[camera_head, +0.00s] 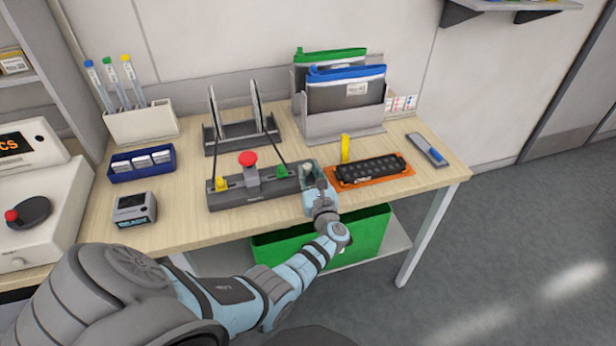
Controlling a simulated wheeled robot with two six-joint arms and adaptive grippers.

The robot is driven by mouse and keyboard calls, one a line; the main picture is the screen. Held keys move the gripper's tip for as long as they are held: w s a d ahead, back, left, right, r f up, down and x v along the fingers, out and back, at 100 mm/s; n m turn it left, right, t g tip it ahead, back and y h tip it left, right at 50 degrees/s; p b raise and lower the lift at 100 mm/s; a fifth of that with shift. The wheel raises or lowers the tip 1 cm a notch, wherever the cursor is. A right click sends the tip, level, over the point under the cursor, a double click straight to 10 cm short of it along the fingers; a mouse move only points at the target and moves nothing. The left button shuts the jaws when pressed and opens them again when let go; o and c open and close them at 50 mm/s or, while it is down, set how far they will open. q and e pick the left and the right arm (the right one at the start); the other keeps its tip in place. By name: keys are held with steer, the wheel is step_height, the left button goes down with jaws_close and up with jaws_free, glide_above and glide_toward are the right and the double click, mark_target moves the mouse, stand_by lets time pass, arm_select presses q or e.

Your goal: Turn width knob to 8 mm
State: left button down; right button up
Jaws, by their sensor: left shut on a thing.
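A long dark grey fixture (236,194) lies on the wooden table. It has a yellow part at its left, a red button (248,158) on a post in the middle and a green part (281,171) at the right. My left arm reaches in from the lower left. Its gripper (311,170) is at the fixture's right end. It is shut on a small part there, apparently the width knob, which the fingers mostly hide. I cannot read a width setting. My right gripper is not in view.
A black strip-like part (370,168) on an orange tray and an upright yellow piece (345,148) stand close to the right of my gripper. A small display box (134,208) stands left. A green bin (372,237) is below the table edge.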

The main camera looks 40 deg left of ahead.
arm_select(q)
steer(key=shift+d+n+g+y+b, duration=0.1)
steer(key=shift+n+g+y+b, duration=0.2)
steer(key=shift+n+g+y, duration=0.15)
steer(key=c, duration=1.7)
jaws_free()
steer(key=shift+o, duration=0.2)
steer(key=shift+s+d+f, duration=0.1)
steer(key=shift+s+d, duration=0.1)
steer(key=shift+d, duration=0.1)
steer(key=v, duration=0.7)
steer(key=shift+r, duration=0.2)
steer(key=shift+a, duration=0.1)
steer(key=shift+w+f, duration=0.1)
